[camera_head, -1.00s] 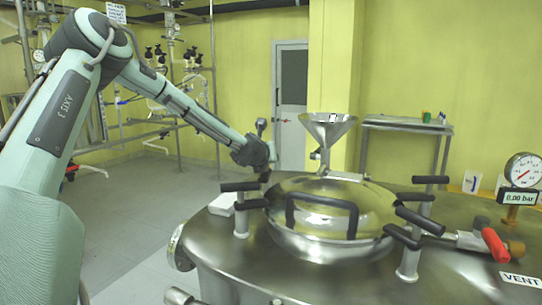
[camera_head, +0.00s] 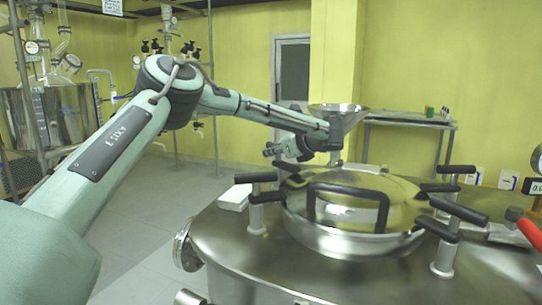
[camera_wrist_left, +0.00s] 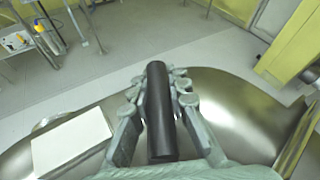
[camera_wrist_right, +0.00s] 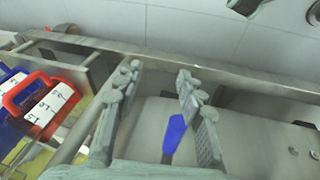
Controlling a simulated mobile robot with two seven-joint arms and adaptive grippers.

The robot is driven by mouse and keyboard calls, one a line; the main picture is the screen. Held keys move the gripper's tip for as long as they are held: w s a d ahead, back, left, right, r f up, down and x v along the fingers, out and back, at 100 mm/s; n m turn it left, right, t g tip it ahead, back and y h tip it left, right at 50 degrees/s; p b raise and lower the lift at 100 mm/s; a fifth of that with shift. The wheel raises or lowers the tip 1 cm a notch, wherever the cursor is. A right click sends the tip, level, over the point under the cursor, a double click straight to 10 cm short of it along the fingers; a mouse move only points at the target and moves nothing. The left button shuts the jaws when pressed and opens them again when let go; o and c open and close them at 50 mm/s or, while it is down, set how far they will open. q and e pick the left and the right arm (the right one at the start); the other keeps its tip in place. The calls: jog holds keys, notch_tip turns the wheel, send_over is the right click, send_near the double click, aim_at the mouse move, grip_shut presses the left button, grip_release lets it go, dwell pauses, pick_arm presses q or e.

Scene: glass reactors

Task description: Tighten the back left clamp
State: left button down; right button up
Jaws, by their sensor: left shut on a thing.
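The steel reactor (camera_head: 200,240) carries a domed round lid (camera_head: 405,195) with a black bar handle (camera_head: 346,188). My left gripper (camera_wrist_left: 160,82) is shut on a black cylindrical clamp handle (camera_wrist_left: 161,130), one finger on each side of it. In the head view this gripper (camera_head: 288,160) is at the back left edge of the lid, and its fingertips are hard to make out. The clamp's post is hidden there. A front left clamp (camera_head: 256,205) and a right clamp (camera_head: 445,235) also have black handles. My right gripper (camera_wrist_left: 160,82) is not in the head view; the right wrist view shows it open and empty (camera_wrist_right: 157,82).
A white box (camera_head: 235,197) lies on the reactor top left of the clamps. A funnel (camera_head: 340,118) stands behind the lid. A red-handled valve (camera_head: 528,230) is at the right.

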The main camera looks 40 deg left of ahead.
pick_arm(q)
jog(key=shift+s+a+n+g, duration=0.1)
jog(key=shift+s+n+g, duration=0.05)
jog(key=shift+n+g, duration=0.4)
pick_arm(e)
jog(key=shift+r, duration=0.9)
pick_arm(q)
jog(key=c, duration=1.4)
grip_release()
jog(key=shift+c, duration=0.2)
jog(key=shift+r, duration=0.15)
notch_tip(320, 180, up, 10)
jog(key=shift+f, duration=0.1)
